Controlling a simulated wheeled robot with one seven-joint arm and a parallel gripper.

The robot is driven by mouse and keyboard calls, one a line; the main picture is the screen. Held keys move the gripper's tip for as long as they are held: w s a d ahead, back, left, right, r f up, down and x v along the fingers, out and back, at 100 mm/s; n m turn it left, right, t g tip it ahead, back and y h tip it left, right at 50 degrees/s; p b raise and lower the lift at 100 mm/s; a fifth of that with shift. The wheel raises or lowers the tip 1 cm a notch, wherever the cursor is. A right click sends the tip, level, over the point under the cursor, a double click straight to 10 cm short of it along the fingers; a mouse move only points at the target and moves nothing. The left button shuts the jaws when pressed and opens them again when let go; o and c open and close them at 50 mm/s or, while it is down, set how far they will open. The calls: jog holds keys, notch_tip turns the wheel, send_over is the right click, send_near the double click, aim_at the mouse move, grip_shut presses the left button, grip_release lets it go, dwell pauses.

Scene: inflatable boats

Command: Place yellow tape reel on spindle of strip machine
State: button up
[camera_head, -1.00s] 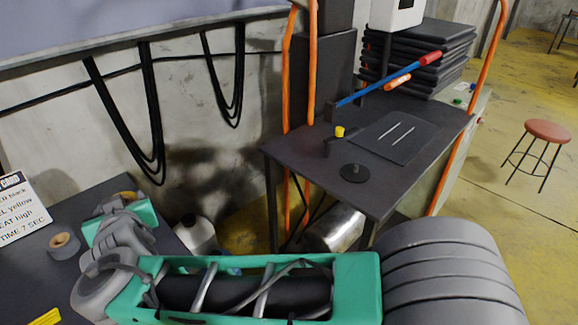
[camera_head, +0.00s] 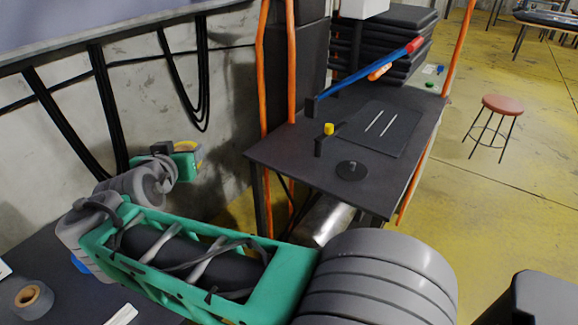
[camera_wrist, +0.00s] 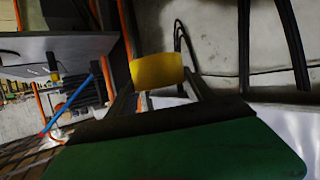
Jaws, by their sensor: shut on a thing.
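The yellow tape reel (camera_wrist: 157,71) is between the two fingers of my gripper (camera_wrist: 158,88) in the wrist view. In the head view my gripper (camera_head: 194,160) is at the left, in front of the concrete wall, with a small part of the yellow reel (camera_head: 196,150) showing past its green body. The strip machine (camera_head: 290,158) has a dark top in the middle of the head view. A round black disc with a short upright peg, which looks like the spindle (camera_head: 352,169), stands near its front edge and is empty. My gripper is to the left of it, well apart.
A blue lever with a red end (camera_head: 370,68) slants over the machine top. A small yellow knob (camera_head: 328,129) stands behind the disc. Orange posts (camera_head: 264,100) rise beside the machine. Black cables (camera_head: 110,110) hang on the wall. A grey tape reel (camera_head: 33,299) lies on the near-left table.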

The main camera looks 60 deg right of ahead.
jog(key=s+d+r+m+g+h, duration=0.2)
jog(key=s+d+m+g, duration=0.5)
jog(key=s+d, duration=0.75)
jog(key=s+d+m+g+y+b, duration=0.1)
jog(key=s+m+g, duration=0.45)
jog(key=s, duration=1.15)
jog(key=g, duration=0.1)
send_over(352, 163)
jog(key=a, duration=0.2)
jog(key=shift+y, duration=0.3)
jog(key=f, duration=0.5)
jog(key=f+b, duration=0.1)
jog(key=f, duration=0.2)
jog(key=shift+s+d, duration=0.1)
jog(key=shift+d, duration=0.15)
jog(key=shift+d+f, duration=0.7)
jog(key=shift+f, duration=1.55)
jog(key=shift+f, duration=0.1)
